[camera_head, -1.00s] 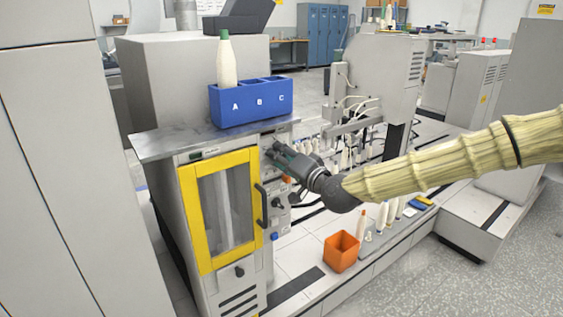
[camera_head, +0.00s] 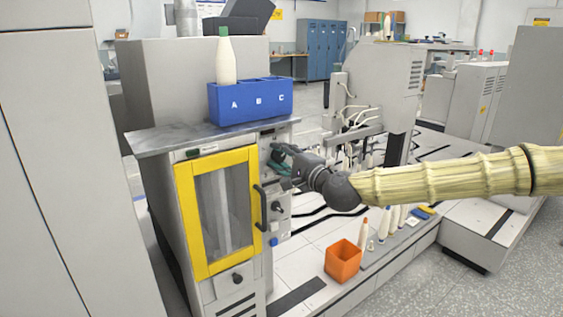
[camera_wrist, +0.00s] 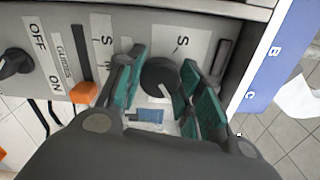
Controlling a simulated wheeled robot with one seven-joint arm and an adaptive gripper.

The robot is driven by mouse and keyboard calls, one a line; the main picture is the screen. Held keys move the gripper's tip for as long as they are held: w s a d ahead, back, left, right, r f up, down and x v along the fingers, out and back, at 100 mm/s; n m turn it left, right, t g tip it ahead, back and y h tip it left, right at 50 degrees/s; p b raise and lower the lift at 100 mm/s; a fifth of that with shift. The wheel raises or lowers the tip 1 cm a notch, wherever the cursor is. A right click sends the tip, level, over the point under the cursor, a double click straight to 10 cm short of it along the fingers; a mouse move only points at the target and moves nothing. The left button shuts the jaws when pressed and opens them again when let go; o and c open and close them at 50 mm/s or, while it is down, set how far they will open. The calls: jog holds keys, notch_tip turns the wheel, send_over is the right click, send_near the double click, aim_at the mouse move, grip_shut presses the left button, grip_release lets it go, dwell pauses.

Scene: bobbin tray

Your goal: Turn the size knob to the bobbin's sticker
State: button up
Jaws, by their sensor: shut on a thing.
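The size knob (camera_wrist: 158,76) is a dark round knob on the machine's front panel, with a white label marked S (camera_wrist: 180,42) above it in the wrist view. My gripper (camera_wrist: 160,88) has its green-padded fingers on both sides of the knob and is shut on it. In the head view my gripper (camera_head: 281,160) is at the upper right of the panel and hides the knob. The bobbin (camera_head: 226,62), white with a green top, stands upright at compartment A of the blue tray (camera_head: 250,113). I cannot make out a sticker on it.
In the wrist view an orange switch (camera_wrist: 84,93) and a dark OFF/ON knob (camera_wrist: 15,64) lie left of my fingers. The yellow-framed door (camera_head: 188,230) with its handle is below left in the head view. An orange bin (camera_head: 343,261) stands lower right.

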jog(key=shift+m, duration=0.4)
jog(key=o, duration=1)
jog(key=shift+o, duration=0.2)
jog(key=v, duration=1.2)
